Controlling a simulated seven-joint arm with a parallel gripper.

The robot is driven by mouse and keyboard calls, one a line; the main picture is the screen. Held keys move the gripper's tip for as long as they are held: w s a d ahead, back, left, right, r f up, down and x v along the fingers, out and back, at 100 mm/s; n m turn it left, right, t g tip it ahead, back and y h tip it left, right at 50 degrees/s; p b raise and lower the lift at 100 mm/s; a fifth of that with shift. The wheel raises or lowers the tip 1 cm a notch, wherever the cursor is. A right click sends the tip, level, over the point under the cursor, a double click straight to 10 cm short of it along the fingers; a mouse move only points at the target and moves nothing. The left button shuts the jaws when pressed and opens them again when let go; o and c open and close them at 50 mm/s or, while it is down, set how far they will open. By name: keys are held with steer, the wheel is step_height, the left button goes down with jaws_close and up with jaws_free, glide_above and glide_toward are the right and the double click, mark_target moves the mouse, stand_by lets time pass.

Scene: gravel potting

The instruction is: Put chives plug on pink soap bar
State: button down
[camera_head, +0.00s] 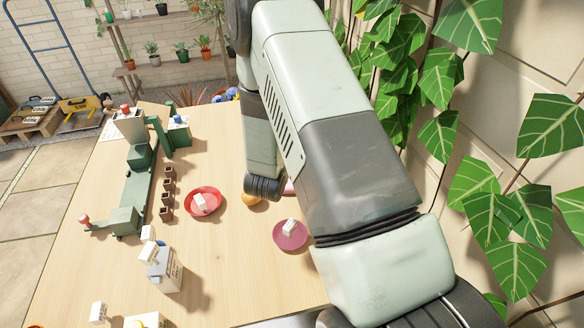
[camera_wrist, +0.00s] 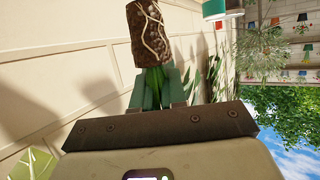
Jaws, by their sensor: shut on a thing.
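In the wrist view a plant plug (camera_wrist: 143,35), with a brown soil block, pale roots and green leaves, is held between the green fingers of my gripper (camera_wrist: 155,92). The gripper is shut on the leafy part. This view is upside down, with sky at the bottom, so the soil end points downward. I take this plug for the chives; no label on it is readable. In the head view my arm hides the gripper and plug. A small pink edge (camera_head: 289,188) shows beside my arm; it may be the pink soap bar, mostly hidden.
A red saucer (camera_head: 217,193) and a magenta saucer (camera_head: 300,240) each hold a small white item. A green machine (camera_head: 137,185) and several brown pots (camera_head: 167,186) stand left. The front middle of the table (camera_head: 230,270) is clear.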

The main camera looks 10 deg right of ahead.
steer(key=shift+f, duration=2.7)
steer(key=shift+f, duration=0.15)
steer(key=c, duration=1.2)
jaws_free()
